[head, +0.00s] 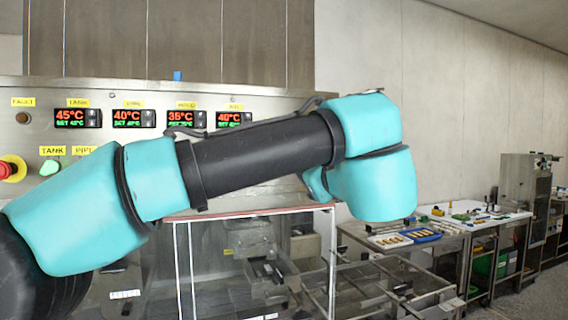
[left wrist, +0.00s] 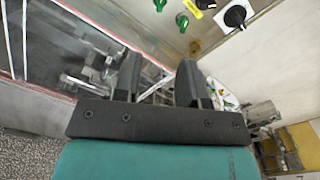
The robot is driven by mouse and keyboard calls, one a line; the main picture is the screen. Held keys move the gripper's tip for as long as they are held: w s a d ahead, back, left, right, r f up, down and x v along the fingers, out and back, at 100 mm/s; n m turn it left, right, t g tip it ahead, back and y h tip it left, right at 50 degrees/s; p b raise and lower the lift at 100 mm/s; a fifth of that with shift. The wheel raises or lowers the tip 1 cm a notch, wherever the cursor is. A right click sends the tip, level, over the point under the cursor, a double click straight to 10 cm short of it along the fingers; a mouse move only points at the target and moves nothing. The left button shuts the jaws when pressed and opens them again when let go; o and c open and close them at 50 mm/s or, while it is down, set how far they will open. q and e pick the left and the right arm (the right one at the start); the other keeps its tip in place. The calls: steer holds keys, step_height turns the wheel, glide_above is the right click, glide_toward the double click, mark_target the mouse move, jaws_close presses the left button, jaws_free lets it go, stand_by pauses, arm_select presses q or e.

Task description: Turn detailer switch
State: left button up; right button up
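My left arm crosses the head view in front of the control panel (head: 250,92) and hides much of its lower part; its gripper is hidden there. In the left wrist view my left gripper (left wrist: 159,66) is open, with a gap between its two dark fingers and nothing held. A black rotary knob (left wrist: 236,16) on a pale plate is at the upper right there, beyond the fingers and apart from them. Green knobs (left wrist: 182,22) sit to its left, near a yellow label. I cannot read which knob is the detailer switch. My right gripper is not in view.
Red temperature displays (head: 77,117) line the panel. A red emergency button (head: 11,169) and a green button (head: 50,168) are at the left. A framed clear enclosure (head: 183,265) stands below my arm. A work table (head: 452,230) with trays is at the right.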

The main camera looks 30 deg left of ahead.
arm_select(q)
steer(key=x, duration=1.7)
steer(key=shift+w, duration=0.2)
steer(key=shift+a, duration=0.1)
steer(key=shift+c, duration=0.3)
steer(key=c, duration=0.6)
